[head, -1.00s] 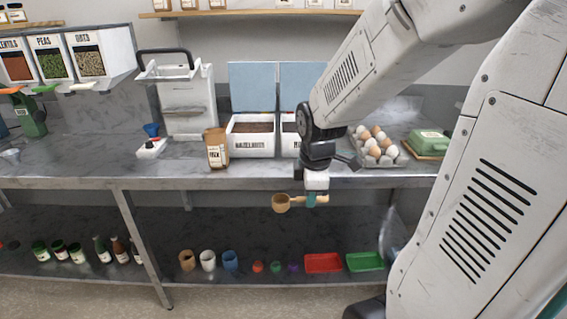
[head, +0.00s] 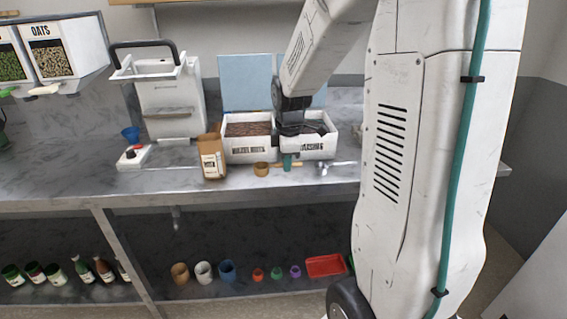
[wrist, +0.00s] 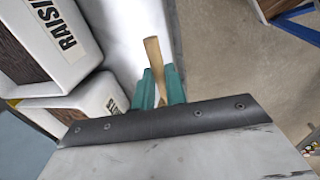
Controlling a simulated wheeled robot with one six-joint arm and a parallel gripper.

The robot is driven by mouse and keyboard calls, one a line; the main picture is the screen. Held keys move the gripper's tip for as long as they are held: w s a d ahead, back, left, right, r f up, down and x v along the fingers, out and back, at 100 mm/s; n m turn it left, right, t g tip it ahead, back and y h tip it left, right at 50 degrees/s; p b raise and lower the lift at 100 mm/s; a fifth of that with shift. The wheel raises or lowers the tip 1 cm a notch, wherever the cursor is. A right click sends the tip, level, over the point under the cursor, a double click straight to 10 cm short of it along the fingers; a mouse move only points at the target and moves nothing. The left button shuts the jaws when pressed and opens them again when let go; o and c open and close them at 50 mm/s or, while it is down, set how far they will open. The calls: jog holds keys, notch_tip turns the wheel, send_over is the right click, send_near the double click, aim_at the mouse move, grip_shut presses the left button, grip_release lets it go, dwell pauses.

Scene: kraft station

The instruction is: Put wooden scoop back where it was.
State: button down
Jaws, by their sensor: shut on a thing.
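The wooden scoop (head: 262,169) is in front of the two white bins, its round bowl to the left and its handle to the right. My gripper (head: 288,164) is shut on the handle. In the wrist view, the pale handle (wrist: 153,58) sticks out between the teal fingers of my gripper (wrist: 160,88); the bowl is hidden there. I cannot tell whether the scoop touches the counter. The hazelnut bin (head: 249,150) is behind the scoop, and the raisin bin (head: 318,149) is behind my gripper.
A brown paper bag (head: 212,162) stands left of the scoop. A metal utensil (head: 334,165) lies right of my gripper. A white machine (head: 165,105) stands at the back left. The counter (head: 70,182) is clear at the front left. Cups and small items stand on the lower shelf.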

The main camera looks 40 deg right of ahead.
jog(key=w+d, duration=0.3)
jog(key=w, duration=0.1)
jog(key=shift+f, duration=0.3)
notch_tip(320, 180, down, 4)
jog(key=shift+r, duration=0.25)
jog(key=c, duration=1.4)
grip_release()
jog(key=shift+c, duration=0.2)
